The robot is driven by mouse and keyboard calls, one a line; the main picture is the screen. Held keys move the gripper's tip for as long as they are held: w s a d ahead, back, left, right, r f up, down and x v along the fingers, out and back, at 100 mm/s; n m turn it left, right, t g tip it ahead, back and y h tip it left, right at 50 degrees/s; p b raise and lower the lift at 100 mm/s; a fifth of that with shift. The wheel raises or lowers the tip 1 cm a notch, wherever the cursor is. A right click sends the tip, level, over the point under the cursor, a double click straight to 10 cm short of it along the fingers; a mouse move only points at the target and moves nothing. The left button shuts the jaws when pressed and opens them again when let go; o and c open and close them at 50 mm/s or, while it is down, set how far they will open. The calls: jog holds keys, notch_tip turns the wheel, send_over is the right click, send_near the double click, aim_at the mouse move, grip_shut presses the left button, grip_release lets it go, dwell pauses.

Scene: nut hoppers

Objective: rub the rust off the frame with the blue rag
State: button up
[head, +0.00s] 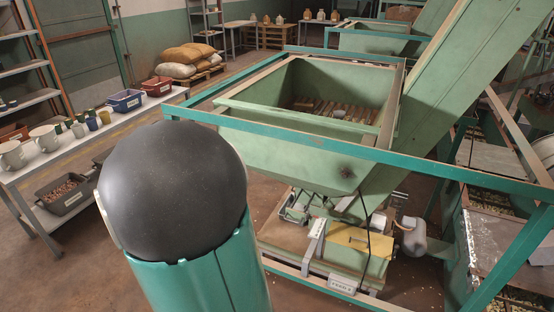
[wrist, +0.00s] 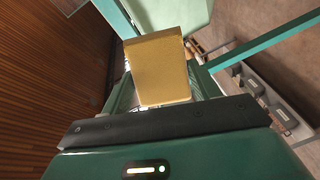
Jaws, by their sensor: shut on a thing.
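The teal metal frame (head: 390,154) runs around the green hopper (head: 285,140) in the head view. Brownish, rust-like wear shows on its side rail (head: 391,98). A dark spot marks the hopper's front wall. I see no blue rag in either view. My gripper is hidden in the head view, where my own arm fills the front left.
A bench (head: 45,170) with mugs and bins stands at the left. Sacks (head: 187,60) lie on a pallet behind. A sloping green chute (head: 445,75) rises at the right. A low machine base (head: 330,245) sits under the hopper. Floor shows between bench and hopper.

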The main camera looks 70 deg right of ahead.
jog(key=s+d+r+m+g, duration=0.3)
jog(key=s+d+g, duration=0.35)
jog(key=s, duration=0.65)
jog(key=m+g, duration=0.2)
jog(key=g, duration=0.3)
send_near(307, 139)
jog(key=s+a, duration=0.2)
jog(key=s, duration=0.1)
jog(key=shift+t+y, duration=0.25)
jog(key=shift+y, duration=0.15)
jog(key=shift+d+r, duration=0.15)
jog(key=shift+d, duration=1.2)
jog(key=shift+d+r, duration=0.15)
jog(key=shift+d, duration=1.2)
jog(key=shift+d, duration=0.9)
jog(key=shift+s, duration=0.1)
jog(key=shift+s+a, duration=0.15)
jog(key=shift+s, duration=0.6)
jog(key=shift+s+a, duration=0.1)
jog(key=shift+s, duration=0.6)
jog(key=shift+s+a, duration=0.15)
jog(key=shift+s, duration=2.2)
jog(key=shift+s+a, duration=0.15)
jog(key=shift+s, duration=2.2)
